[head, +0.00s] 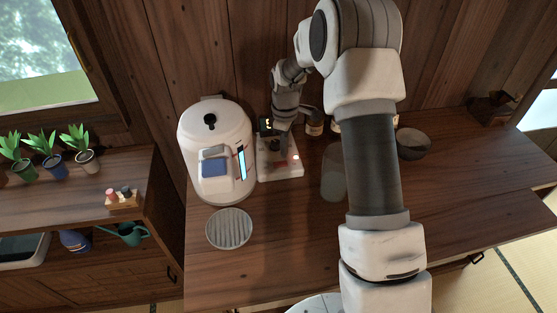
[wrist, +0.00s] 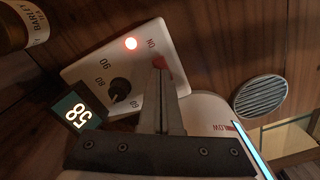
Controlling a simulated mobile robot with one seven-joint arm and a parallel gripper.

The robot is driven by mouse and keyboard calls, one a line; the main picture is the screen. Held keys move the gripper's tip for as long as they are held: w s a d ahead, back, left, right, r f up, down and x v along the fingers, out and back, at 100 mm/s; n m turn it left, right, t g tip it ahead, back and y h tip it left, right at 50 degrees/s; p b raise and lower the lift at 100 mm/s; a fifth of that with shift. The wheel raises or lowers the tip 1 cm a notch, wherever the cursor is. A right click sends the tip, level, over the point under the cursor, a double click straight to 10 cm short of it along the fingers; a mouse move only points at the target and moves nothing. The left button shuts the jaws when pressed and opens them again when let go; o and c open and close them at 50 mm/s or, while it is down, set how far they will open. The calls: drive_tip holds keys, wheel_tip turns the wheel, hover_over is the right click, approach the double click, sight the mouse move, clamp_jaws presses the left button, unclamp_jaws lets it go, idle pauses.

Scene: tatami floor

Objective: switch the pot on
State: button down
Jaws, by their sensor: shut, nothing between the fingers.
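The white pot (head: 214,150) stands on the wooden counter, with a lit blue gauge strip on its side; part of it shows in the wrist view (wrist: 212,112). Beside it lies a white control panel (head: 283,170), also in the wrist view (wrist: 92,68). The panel carries a black dial (wrist: 120,88) with temperature marks, a display (wrist: 80,113) reading 58 and a lit red lamp (wrist: 130,43). A red switch (wrist: 160,62) sits by the "ON" mark. My gripper (wrist: 161,72) is shut and empty, its tips over or at the red switch; I cannot tell whether they touch.
A round slatted grille (head: 229,229) lies in front of the pot. A jar labelled barley tea (wrist: 22,27) stands behind the panel. A clear glass (head: 333,181) and a dark bowl (head: 412,144) stand to the right.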

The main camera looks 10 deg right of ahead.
drive_tip(key=shift+r+p, duration=1.15)
drive_tip(key=shift+r, duration=0.85)
wheel_tip(320, 180, up, 12)
drive_tip(key=m+t, duration=0.1)
drive_tip(key=m, duration=0.2)
hover_over(284, 163)
drive_tip(key=s, duration=0.5)
drive_tip(key=s+r+m+t, duration=0.2)
drive_tip(key=s+r+m, duration=0.1)
drive_tip(key=s+r, duration=0.55)
drive_tip(key=s+r+m+t, duration=0.2)
drive_tip(key=s+m, duration=0.4)
drive_tip(key=s, duration=1.1)
drive_tip(key=shift+s+r+t, duration=0.3)
drive_tip(key=shift+s+r, duration=0.1)
drive_tip(key=shift+r, duration=0.1)
